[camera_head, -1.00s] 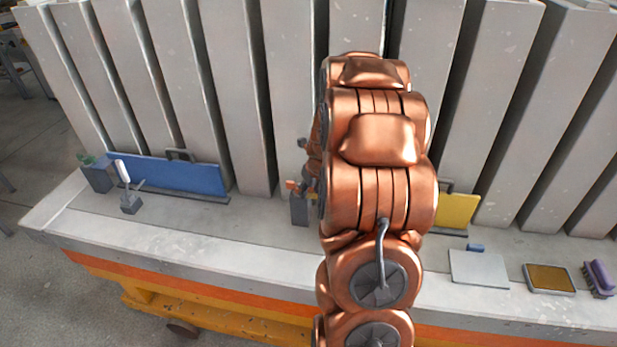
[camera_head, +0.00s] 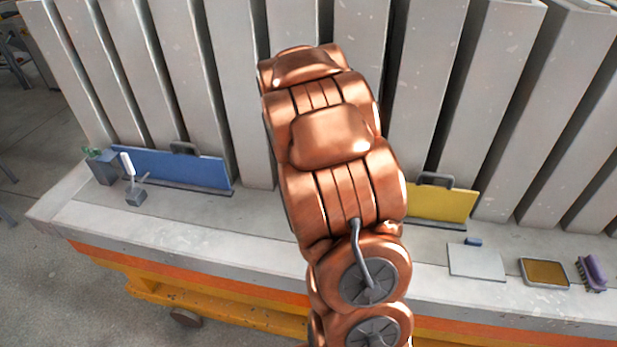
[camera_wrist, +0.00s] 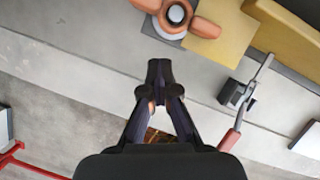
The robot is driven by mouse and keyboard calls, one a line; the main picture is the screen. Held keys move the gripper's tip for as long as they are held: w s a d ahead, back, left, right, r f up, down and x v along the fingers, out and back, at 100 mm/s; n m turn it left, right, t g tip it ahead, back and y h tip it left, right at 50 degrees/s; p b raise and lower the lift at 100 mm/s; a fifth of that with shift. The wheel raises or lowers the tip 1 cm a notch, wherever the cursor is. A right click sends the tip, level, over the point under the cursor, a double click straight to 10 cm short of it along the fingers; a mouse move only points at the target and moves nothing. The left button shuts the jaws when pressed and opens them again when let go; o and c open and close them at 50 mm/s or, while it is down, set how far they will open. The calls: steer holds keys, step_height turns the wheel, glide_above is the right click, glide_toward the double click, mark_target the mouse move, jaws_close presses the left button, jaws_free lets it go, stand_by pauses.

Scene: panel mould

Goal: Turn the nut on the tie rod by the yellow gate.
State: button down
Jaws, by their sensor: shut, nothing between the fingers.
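The nut (camera_wrist: 195,20) shows at the top of the wrist view as a copper-orange winged piece, cut off by the picture's edge. It sits around the grey round end of the tie rod (camera_wrist: 175,14), over a yellowish plate (camera_wrist: 217,42). The yellow gate (camera_wrist: 288,32) stands to its right; it also shows in the head view (camera_head: 440,203), right of my arm. My gripper (camera_wrist: 158,68) is shut and empty, its tips just below the nut in the picture and apart from it. My arm hides the nut and gripper in the head view.
A grey clamp with a red-handled lever (camera_wrist: 238,95) stands right of my gripper. The blue gate (camera_head: 175,170) and a white-handled clamp (camera_head: 135,195) are at left. A pale plate (camera_head: 476,261), brown-topped tray (camera_head: 544,272) and purple brush (camera_head: 592,272) lie at right.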

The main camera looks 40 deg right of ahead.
steer(key=shift+m, duration=0.4)
steer(key=d, duration=0.3)
steer(key=d+f, duration=0.1)
steer(key=shift+w+d, duration=0.15)
steer(key=shift+w, duration=0.25)
steer(key=shift+r+m, duration=0.1)
steer(key=shift+m, duration=0.2)
steer(key=w+a+m, duration=0.1)
steer(key=a+m+h, duration=0.1)
steer(key=shift+w+a+r+g, duration=0.3)
steer(key=shift+w+a+r, duration=0.05)
steer(key=shift+w+r, duration=0.05)
steer(key=c, duration=1.2)
jaws_free()
steer(key=shift+c, duration=0.2)
steer(key=shift+d, duration=0.1)
